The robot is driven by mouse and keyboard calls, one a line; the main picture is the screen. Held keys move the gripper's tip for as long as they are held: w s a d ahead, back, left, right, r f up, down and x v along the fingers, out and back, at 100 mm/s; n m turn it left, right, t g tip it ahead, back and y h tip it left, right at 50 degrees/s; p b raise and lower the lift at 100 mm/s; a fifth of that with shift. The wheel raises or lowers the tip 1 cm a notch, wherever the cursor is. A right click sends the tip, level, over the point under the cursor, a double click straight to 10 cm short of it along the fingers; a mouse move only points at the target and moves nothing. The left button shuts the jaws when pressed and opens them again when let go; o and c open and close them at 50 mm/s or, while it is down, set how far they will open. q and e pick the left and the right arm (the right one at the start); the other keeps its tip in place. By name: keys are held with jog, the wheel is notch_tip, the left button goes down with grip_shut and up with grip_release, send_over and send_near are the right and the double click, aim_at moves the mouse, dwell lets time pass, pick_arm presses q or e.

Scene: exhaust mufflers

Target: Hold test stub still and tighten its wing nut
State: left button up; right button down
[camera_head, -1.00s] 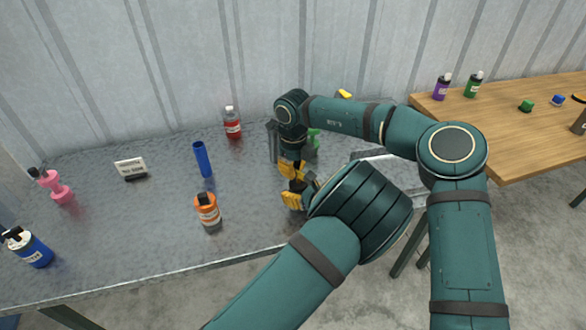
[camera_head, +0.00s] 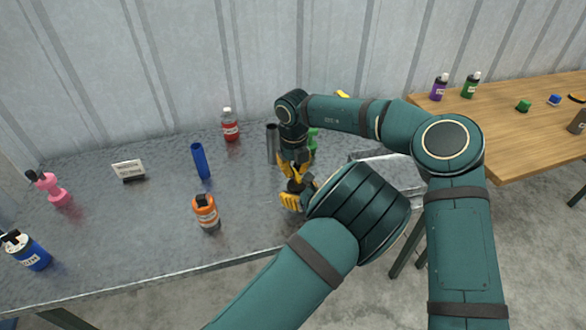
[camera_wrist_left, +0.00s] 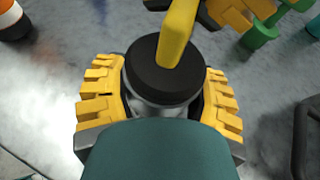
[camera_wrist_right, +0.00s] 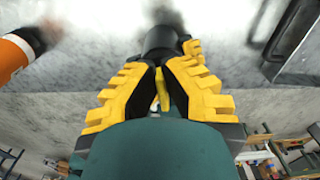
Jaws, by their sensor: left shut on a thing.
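The test stub (camera_wrist_left: 162,75) is an upright short cylinder with a black top and a yellow wing nut (camera_wrist_left: 177,38). My left gripper (camera_head: 294,201) is shut around its body near the table's front edge; its yellow fingers flank the stub in the left wrist view. My right gripper (camera_head: 293,166) points down from above, its fingertips at the wing nut. In the right wrist view its fingers (camera_wrist_right: 158,72) stand close together with a yellow piece between them. I cannot tell whether they grip the nut. In the head view the stub is mostly hidden by my grippers.
An orange bottle (camera_head: 206,212) stands left of my grippers. A blue cylinder (camera_head: 200,161), a red bottle (camera_head: 230,125) and a grey metal cylinder (camera_head: 271,145) stand behind. A green object (camera_head: 313,138) is behind my right gripper. The table's left-middle is largely free.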

aim_at(294, 168)
dwell(0.5)
jog(key=c, duration=1.1)
grip_release()
notch_tip(294, 168, up, 12)
